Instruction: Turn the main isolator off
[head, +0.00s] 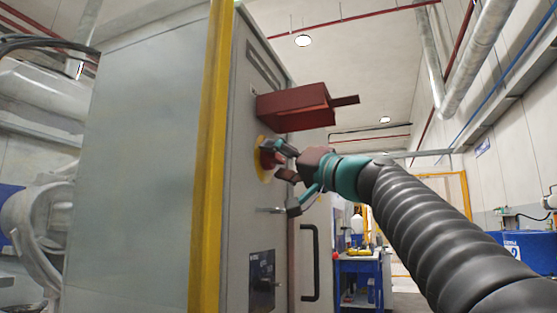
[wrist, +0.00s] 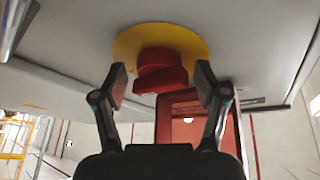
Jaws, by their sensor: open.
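The main isolator is a red rotary handle (wrist: 160,72) on a round yellow plate (wrist: 178,42), mounted on the grey cabinet's front. In the head view the yellow plate (head: 262,160) shows beside my gripper, with the red handle (head: 267,158) partly covered by it. My gripper (head: 280,163) is at the handle. In the wrist view my gripper (wrist: 160,85) is open, with one finger on each side of the red handle. Gaps show between the fingers and the handle, and I cannot tell of any contact.
A dark red box-like cover (head: 292,107) juts from the cabinet just above the handle; its red frame also shows in the wrist view (wrist: 233,135). A black door handle (head: 312,262) and a dark panel (head: 262,280) sit lower on the cabinet (head: 150,150). A blue workbench (head: 360,280) stands behind.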

